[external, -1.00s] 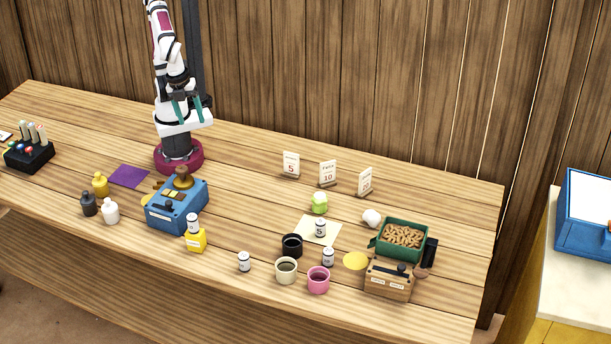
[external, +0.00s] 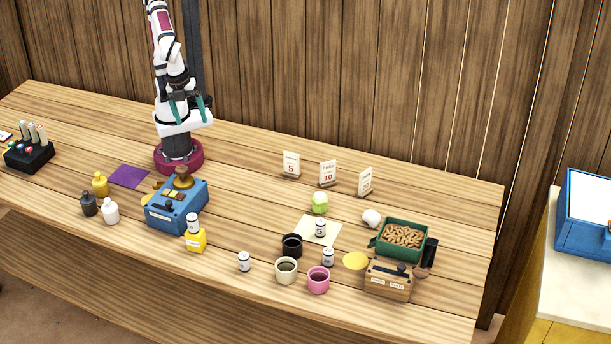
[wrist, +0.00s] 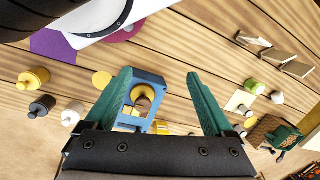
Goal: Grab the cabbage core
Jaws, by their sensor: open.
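The cabbage core is most likely the small light-green lump (external: 320,203) on the table, behind a pale square sheet (external: 331,231) and in front of the number cards. It also shows in the wrist view as a small green piece (wrist: 253,86) at the right. My gripper (external: 189,109) is raised above my base at the back left of the table, far from the green lump. In the wrist view its two green fingers (wrist: 160,88) are spread wide with nothing between them.
A blue box (external: 177,204) with a knobbed stamp stands in front of my base. Cups (external: 286,270), small white jars (external: 244,262) and a green crate of brown pieces (external: 403,238) stand at the front right. A white lump (external: 371,218) lies right of the green one. Number cards (external: 327,174) stand behind.

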